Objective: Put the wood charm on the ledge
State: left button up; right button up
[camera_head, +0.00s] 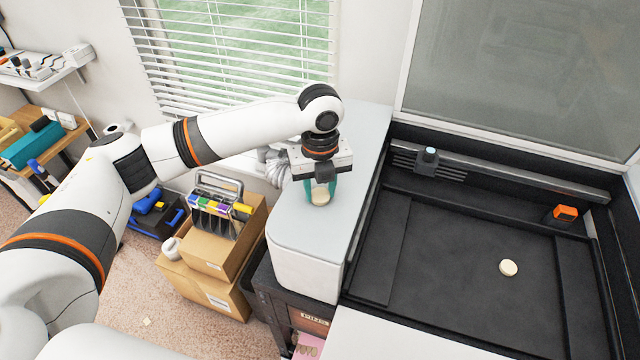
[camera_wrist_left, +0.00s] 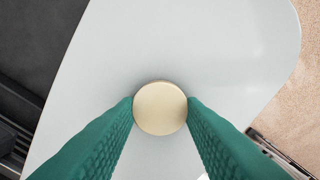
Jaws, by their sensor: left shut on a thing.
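A round, pale wood charm (camera_wrist_left: 160,108) sits between the green fingers of my left gripper (camera_wrist_left: 160,110), which is shut on it. In the head view the charm (camera_head: 320,197) shows at the fingertips of my left gripper (camera_head: 320,192), over the light grey ledge (camera_head: 310,230). I cannot tell whether the charm touches the ledge surface. A second pale disc (camera_head: 508,268) lies on the dark bed to the right. My right gripper is not in view.
The dark machine bed (camera_head: 440,290) with raised rails lies right of the ledge. A small orange-fronted part (camera_head: 563,214) stands at its back right. Cardboard boxes (camera_head: 210,250) with a marker rack stand on the floor left. The front of the ledge is clear.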

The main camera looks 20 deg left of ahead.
aim_at(321, 194)
pick_arm(q)
jog(key=o, duration=1)
jog(key=shift+f, duration=0.15)
jog(key=shift+c, duration=0.2)
jog(key=shift+r, duration=0.3)
notch_tip(321, 194, up, 12)
jog(key=b, duration=0.3)
jog(key=shift+b, duration=0.35)
jog(key=shift+f, duration=0.15)
